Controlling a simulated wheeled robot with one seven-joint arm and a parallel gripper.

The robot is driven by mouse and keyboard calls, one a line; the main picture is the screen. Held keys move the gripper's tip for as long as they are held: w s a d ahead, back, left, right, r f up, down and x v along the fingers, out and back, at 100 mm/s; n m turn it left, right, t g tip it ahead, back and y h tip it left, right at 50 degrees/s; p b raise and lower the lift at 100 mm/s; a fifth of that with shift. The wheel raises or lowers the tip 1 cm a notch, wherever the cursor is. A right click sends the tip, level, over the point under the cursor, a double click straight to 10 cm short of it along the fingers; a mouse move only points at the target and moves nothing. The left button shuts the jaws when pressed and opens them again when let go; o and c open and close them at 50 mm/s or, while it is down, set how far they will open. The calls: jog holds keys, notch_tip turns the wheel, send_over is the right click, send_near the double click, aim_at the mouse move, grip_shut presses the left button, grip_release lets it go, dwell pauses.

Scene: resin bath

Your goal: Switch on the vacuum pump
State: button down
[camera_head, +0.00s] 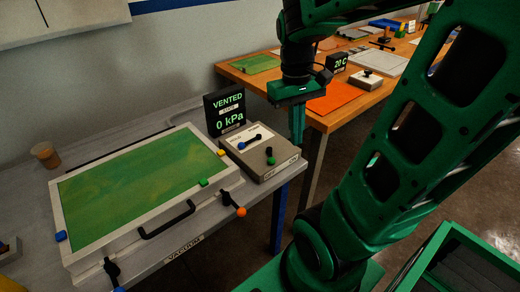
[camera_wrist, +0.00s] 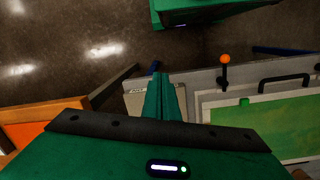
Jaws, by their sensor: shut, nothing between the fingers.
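A grey control box (camera_head: 272,167) stands at the right end of the grey bench. My gripper (camera_head: 297,142) is shut and empty, pointing down above and right of the control box, apart from the switch. In the wrist view my gripper (camera_wrist: 160,76) hides much of the control box (camera_wrist: 140,102); neither the switch nor the lever shows there.
A white-framed chamber with a green lid (camera_head: 140,185), marked "VACUUM", has a black handle (camera_head: 168,220) and an orange-knobbed lever (camera_head: 240,211). A wooden table (camera_head: 318,122) with an orange mat (camera_head: 335,97) stands behind. A brown cup (camera_head: 45,155) sits at left.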

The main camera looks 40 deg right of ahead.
jog(key=w+n+g, duration=0.1)
jog(key=w+n, duration=0.3)
jog(key=w, duration=0.6)
jog(key=n+g+h, duration=0.1)
jog(key=n, duration=0.3)
send_near(270, 157)
jog(key=w+a+r, duration=0.3)
jog(key=w, duration=0.2)
jog(key=shift+w+r, duration=0.35)
jog(key=shift+r, duration=0.05)
jog(key=shift+a, duration=0.15)
jog(key=shift+f, duration=0.15)
jog(key=x, duration=0.9)
jog(key=shift+s+f, duration=0.2)
jog(key=s, duration=0.1)
jog(key=s+d+f, duration=0.1)
jog(key=shift+s+d, duration=0.15)
jog(key=shift+s, duration=0.2)
jog(key=shift+s+d, duration=0.2)
jog(key=shift+s, duration=0.25)
